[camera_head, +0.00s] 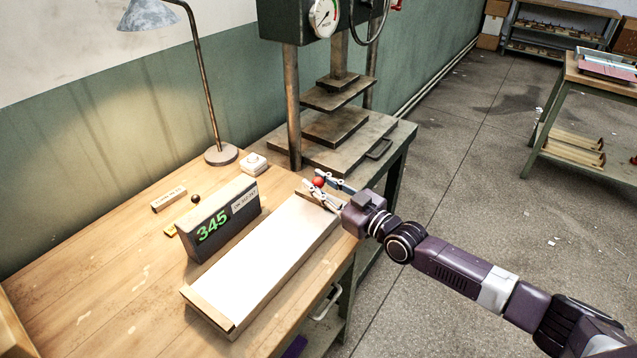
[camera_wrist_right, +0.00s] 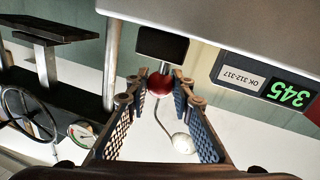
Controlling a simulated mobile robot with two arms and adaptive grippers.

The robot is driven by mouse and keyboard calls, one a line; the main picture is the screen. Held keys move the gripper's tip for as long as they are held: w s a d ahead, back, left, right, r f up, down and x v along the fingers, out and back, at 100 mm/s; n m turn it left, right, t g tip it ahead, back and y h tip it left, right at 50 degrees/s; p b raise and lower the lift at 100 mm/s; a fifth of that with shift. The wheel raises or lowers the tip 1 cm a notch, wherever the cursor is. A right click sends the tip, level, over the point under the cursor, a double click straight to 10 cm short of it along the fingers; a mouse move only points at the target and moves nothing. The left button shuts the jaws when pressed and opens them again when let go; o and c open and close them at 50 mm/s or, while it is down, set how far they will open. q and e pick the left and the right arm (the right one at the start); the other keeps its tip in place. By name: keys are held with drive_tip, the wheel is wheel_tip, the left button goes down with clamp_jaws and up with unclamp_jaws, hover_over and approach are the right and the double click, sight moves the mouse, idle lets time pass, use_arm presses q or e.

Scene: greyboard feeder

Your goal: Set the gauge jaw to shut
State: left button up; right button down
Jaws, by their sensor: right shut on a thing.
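The gauge has a long box with a white top (camera_head: 265,262) and a dark display (camera_head: 218,222) reading 345 in green. In the right wrist view the display (camera_wrist_right: 291,95) appears upside down, with a label (camera_wrist_right: 240,76) reading "OK 312-317". A red ball knob (camera_head: 319,181) is at the far end of the box. My right gripper (camera_head: 323,185) is shut on this knob. In the right wrist view the knob (camera_wrist_right: 160,86) sits between both fingertips, against a dark block (camera_wrist_right: 162,44). The jaw's contact faces are not clear. My left gripper is out of view.
A desk lamp (camera_head: 221,154), a small white device (camera_head: 254,164), a small box (camera_head: 169,199) and a dark ball (camera_head: 196,198) are on the wooden table (camera_head: 100,265). A press (camera_head: 335,127) stands behind the gauge.

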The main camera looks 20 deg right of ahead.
drive_tip(key=s+a+p, duration=0.1)
drive_tip(key=p, duration=0.1)
drive_tip(key=s+a+p, duration=0.1)
drive_tip(key=a+p, duration=0.1)
drive_tip(key=shift+s+r, duration=0.1)
drive_tip(key=shift+r, duration=0.1)
drive_tip(key=shift+s+a+f+p, duration=0.1)
drive_tip(key=shift+s+a+p, duration=0.25)
drive_tip(key=shift+a+p, duration=0.05)
drive_tip(key=shift+f, duration=0.25)
drive_tip(key=shift+a, duration=0.1)
drive_tip(key=c, duration=1.7)
unclamp_jaws()
drive_tip(key=shift+s+r, duration=0.1)
